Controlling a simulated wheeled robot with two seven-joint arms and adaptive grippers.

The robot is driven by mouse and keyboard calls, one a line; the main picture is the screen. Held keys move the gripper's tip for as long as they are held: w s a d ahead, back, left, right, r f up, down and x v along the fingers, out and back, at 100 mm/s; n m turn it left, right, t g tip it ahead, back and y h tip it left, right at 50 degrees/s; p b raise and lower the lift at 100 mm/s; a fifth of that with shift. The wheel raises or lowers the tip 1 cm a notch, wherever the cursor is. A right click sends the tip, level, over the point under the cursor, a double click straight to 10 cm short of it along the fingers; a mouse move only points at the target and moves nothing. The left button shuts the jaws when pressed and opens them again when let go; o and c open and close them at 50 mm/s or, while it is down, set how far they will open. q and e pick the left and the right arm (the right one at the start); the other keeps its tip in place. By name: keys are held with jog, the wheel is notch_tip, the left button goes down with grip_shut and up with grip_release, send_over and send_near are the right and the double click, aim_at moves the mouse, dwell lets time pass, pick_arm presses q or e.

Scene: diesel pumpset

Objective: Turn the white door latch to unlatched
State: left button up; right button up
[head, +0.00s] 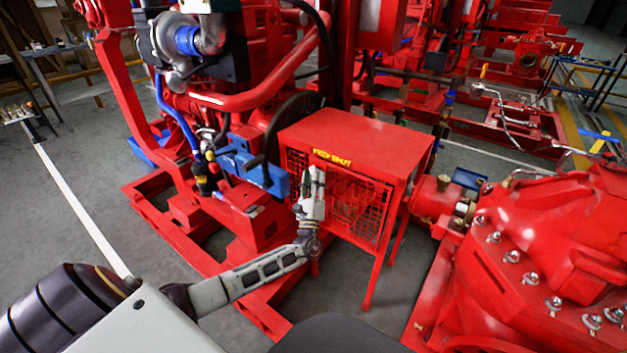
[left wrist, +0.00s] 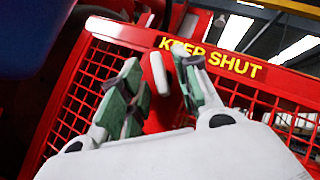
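The white door latch (left wrist: 159,74) is a small rounded bar on the red guard frame, seen in the left wrist view. It appears nearly upright, tilted slightly, left of the yellow "KEEP SHUT" lettering (left wrist: 210,57). My left gripper (left wrist: 160,78) is open, with one green-padded finger on each side of the latch and visible gaps to both. I cannot tell how deep the latch lies between them. In the head view my left gripper (head: 313,178) points up in front of the red mesh guard (head: 355,150) and hides the latch. My right gripper is not in view.
A blue part (head: 252,170) and the red engine frame (head: 165,205) stand close left of the gripper. A red pump casing (head: 545,250) with several bolts fills the right. Grey floor (head: 75,190) is open at the left.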

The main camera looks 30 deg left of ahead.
pick_arm(q)
grip_shut()
